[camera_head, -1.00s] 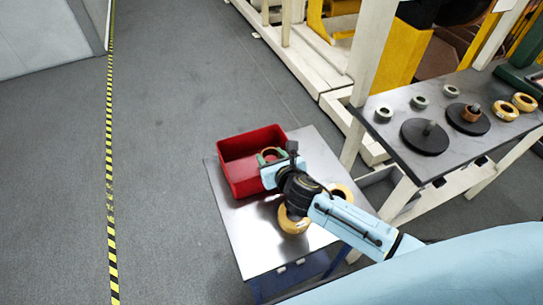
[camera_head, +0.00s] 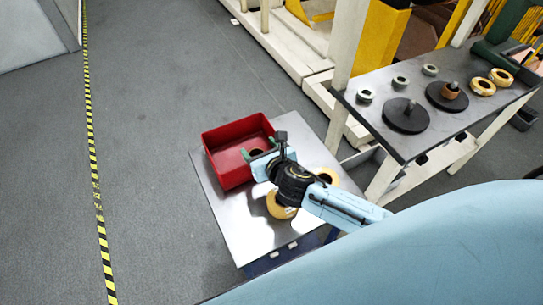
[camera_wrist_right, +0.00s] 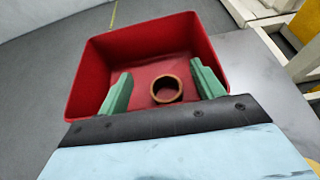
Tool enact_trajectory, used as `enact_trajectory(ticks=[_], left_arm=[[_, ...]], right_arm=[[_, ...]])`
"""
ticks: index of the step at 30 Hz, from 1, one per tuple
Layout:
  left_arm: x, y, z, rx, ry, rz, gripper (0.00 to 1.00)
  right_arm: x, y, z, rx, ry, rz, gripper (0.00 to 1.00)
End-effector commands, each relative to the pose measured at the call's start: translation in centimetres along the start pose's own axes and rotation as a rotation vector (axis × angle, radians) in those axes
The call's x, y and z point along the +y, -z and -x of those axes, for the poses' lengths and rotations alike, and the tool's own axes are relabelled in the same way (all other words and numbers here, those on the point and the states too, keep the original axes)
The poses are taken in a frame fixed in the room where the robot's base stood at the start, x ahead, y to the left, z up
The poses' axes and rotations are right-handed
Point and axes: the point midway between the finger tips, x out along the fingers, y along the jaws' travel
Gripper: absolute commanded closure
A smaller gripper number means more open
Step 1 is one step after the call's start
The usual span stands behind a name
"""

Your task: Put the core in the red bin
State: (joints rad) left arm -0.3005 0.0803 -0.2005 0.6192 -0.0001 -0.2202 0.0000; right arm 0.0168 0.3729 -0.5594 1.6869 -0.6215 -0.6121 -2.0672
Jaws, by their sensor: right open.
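The core (camera_wrist_right: 166,89), a small copper-brown ring, is inside the red bin (camera_wrist_right: 218,52), over its red floor. I cannot tell whether it touches the floor. The red bin (camera_head: 222,173) stands on the small metal table in the head view, where the gripper partly covers its right side. My right gripper (camera_head: 258,148) is at the bin's right side. Its green fingers (camera_wrist_right: 160,75) are open on both sides of the core, with a gap on each side in the wrist view. My left gripper is not in view.
Yellow rings (camera_head: 280,208) lie on the small metal table (camera_head: 234,222) by my right arm. A second table (camera_head: 375,124) at the right holds black discs (camera_head: 406,117), grey rings (camera_head: 364,96) and more yellow rings (camera_head: 482,87). Open floor lies left.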

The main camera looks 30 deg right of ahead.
Motion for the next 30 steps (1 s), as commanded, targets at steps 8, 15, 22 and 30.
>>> enact_trajectory(ticks=[8, 15, 22, 30], left_arm=[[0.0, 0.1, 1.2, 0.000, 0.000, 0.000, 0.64], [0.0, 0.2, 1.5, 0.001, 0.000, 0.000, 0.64], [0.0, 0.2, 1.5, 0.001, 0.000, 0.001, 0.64], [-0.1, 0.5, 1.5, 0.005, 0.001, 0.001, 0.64]], right_arm=[[0.0, -0.3, 6.3, -0.006, -0.003, 0.001, 0.33], [0.0, -0.4, 9.2, -0.008, -0.001, 0.000, 0.33], [0.0, -0.4, 9.6, -0.010, -0.001, 0.000, 0.33], [0.0, -0.4, 9.6, -0.007, 0.003, -0.017, 0.33]])
